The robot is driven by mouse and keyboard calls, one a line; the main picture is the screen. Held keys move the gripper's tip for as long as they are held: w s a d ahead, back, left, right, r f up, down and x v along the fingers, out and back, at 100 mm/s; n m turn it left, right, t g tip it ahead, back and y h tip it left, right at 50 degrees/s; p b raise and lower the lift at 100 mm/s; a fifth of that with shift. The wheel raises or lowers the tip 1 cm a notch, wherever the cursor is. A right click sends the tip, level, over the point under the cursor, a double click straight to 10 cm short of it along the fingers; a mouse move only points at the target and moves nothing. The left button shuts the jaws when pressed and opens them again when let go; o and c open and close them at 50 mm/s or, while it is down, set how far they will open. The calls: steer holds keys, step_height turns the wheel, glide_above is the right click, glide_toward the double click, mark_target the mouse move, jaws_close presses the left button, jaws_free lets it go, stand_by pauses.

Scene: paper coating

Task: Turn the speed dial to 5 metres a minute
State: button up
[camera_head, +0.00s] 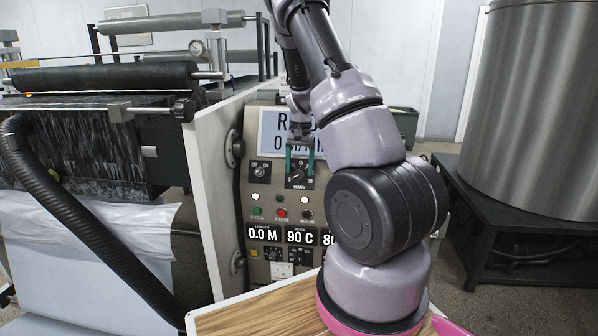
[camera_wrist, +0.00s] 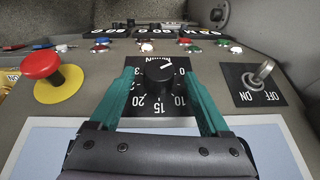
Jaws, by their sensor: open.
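The speed dial (camera_wrist: 158,72) is a black round knob on a black plate with white numbers, upside down in the wrist view. Its white mark points up and right there, towards the 0 end of the scale. The dial also shows in the head view (camera_head: 298,177), partly covered by my fingers. My gripper (camera_wrist: 159,76) is open, with one teal finger on each side of the knob. I cannot tell whether either finger touches it. In the head view my gripper (camera_head: 300,160) reaches down in front of the panel. The readout (camera_head: 263,234) shows 0.0 M.
An OFF/ON toggle switch (camera_wrist: 262,74) stands right of the dial in the wrist view. A red stop button (camera_wrist: 42,66) on yellow stands to the left. Small coloured buttons (camera_head: 281,198) lie below the dial.

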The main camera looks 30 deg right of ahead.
steer(key=shift+f, duration=0.7)
jaws_close()
steer(key=y, duration=0.1)
steer(key=m+t+y, duration=0.1)
steer(key=t, duration=0.1)
steer(key=shift+s+d+m+y, duration=0.25)
steer(key=shift+d+m+y, duration=0.1)
steer(key=shift+m+y, duration=0.05)
steer(key=shift+s+f+m+t+y, duration=0.1)
steer(key=shift+m+t+y, duration=0.7)
steer(key=shift+t+y, duration=0.45)
steer(key=shift+t, duration=0.35)
